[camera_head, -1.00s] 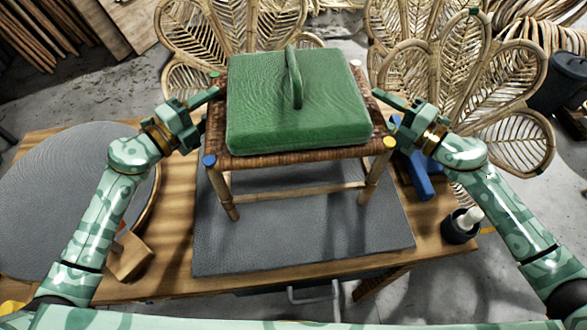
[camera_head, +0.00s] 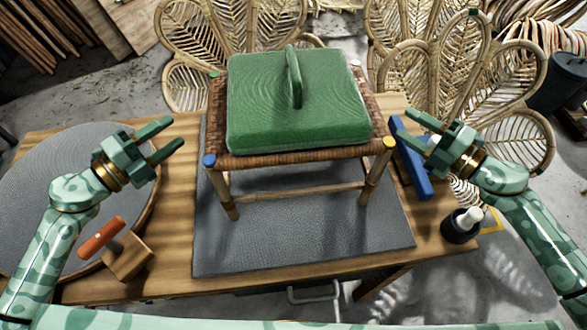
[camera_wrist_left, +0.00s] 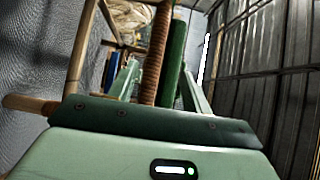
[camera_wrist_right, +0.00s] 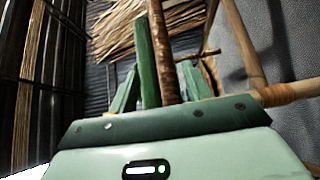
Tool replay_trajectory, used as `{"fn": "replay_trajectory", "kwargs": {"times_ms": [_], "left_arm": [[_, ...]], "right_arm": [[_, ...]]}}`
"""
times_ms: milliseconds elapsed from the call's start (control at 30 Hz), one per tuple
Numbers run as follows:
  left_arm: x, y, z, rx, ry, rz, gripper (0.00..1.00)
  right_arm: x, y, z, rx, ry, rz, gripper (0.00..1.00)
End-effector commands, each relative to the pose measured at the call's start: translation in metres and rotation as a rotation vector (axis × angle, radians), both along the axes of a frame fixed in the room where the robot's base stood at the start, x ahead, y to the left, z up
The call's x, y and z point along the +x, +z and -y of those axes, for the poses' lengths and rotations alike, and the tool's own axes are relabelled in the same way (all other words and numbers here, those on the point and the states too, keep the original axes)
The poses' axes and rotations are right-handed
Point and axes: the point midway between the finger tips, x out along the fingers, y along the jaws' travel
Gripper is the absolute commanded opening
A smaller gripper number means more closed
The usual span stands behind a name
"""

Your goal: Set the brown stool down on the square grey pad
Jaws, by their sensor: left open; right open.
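The brown stool (camera_head: 270,158) has a woven seat and pale legs. It stands upright on the square grey pad (camera_head: 285,240) in the head view. A green cushion-like block with an upright handle (camera_head: 298,115) lies on its seat. My left gripper (camera_head: 178,132) is open and apart from the stool, to its left. My right gripper (camera_head: 410,128) is open and apart from it, to its right. The stool's seat edge shows between the fingers in the left wrist view (camera_wrist_left: 158,55) and in the right wrist view (camera_wrist_right: 163,50). The far leg feet are hidden behind the seat.
A round grey mat (camera_head: 55,190) lies at the table's left, with an orange-handled wooden block (camera_head: 125,255) by it. A blue tool (camera_head: 412,170) and a black cup (camera_head: 460,228) are at the right. Rattan chair backs (camera_head: 470,70) stand behind the table.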

Motion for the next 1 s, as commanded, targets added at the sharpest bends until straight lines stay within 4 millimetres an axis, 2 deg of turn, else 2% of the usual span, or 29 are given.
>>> {"fn": "replay_trajectory", "kwargs": {"times_ms": [100, 300, 667, 1000], "left_arm": [[0.0, 0.0, 0.0, 0.0, 0.0, 0.0, 0.49], [0.0, 0.0, 0.0, 0.0, 0.0, 0.0, 0.49], [0.0, -0.001, -0.002, 0.001, 0.001, -0.001, 0.49], [-0.011, -0.002, -0.031, 0.002, 0.002, -0.002, 0.49]], "right_arm": [[-0.016, -0.001, 0.017, -0.001, 0.0, -0.003, 0.49], [-0.027, 0.001, 0.03, -0.001, 0.001, 0.001, 0.49], [-0.028, 0.0, 0.031, -0.001, 0.001, 0.001, 0.49], [-0.027, -0.008, 0.031, 0.001, 0.001, -0.004, 0.49]]}}
